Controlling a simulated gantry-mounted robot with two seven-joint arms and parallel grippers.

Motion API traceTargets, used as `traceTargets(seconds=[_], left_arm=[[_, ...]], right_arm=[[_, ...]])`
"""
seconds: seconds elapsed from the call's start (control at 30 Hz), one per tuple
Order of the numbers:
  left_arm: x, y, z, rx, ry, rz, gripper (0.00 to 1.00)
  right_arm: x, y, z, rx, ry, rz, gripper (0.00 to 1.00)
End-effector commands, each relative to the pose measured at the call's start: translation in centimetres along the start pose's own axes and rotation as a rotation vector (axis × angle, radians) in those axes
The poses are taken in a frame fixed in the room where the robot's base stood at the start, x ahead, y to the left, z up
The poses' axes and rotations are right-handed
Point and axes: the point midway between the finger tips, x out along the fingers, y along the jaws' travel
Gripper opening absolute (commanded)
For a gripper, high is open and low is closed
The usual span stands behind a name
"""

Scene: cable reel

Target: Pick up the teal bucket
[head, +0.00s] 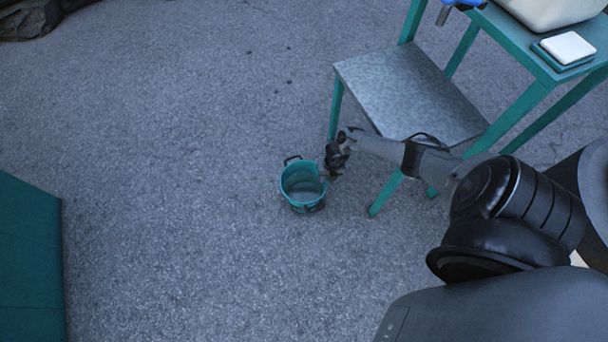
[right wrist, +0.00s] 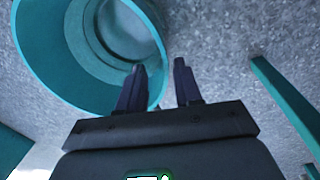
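The teal bucket (head: 302,186) stands upright on the grey ground, near the middle of the head view, with dark handles at its rim. My right gripper (head: 326,174) is at the bucket's right side. In the right wrist view the bucket (right wrist: 45,45) fills the upper left and its inside looks empty. The right gripper's two fingers (right wrist: 160,82) are apart, with the left finger overlapping the bucket's rim and the right finger outside it. I cannot tell whether they touch the wall. My left gripper is not in view.
A teal-framed table (head: 515,42) with a lower grey metal shelf (head: 410,90) stands right of the bucket, close to my right arm. A white block on a teal pad (head: 567,48) lies on its top. A teal box (head: 28,260) is at the left edge. Ground left of the bucket is clear.

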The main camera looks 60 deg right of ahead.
Motion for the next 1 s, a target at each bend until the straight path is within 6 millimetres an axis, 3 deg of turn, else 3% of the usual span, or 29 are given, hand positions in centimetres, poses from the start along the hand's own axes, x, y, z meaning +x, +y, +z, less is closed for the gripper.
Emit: traceTargets(seconds=[0.03,0.33,0.7,1.0], left_arm=[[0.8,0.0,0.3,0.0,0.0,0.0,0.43],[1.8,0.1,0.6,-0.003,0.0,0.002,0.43],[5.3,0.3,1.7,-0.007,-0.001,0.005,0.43],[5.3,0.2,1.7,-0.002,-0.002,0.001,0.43]], right_arm=[[1.0,0.0,0.0,0.001,0.0,0.001,0.34],[2.3,-0.1,0.0,0.001,-0.001,0.001,0.34],[6.3,-0.4,0.0,0.002,-0.001,0.002,0.34],[6.4,-0.4,0.0,0.0,-0.001,0.001,0.34]])
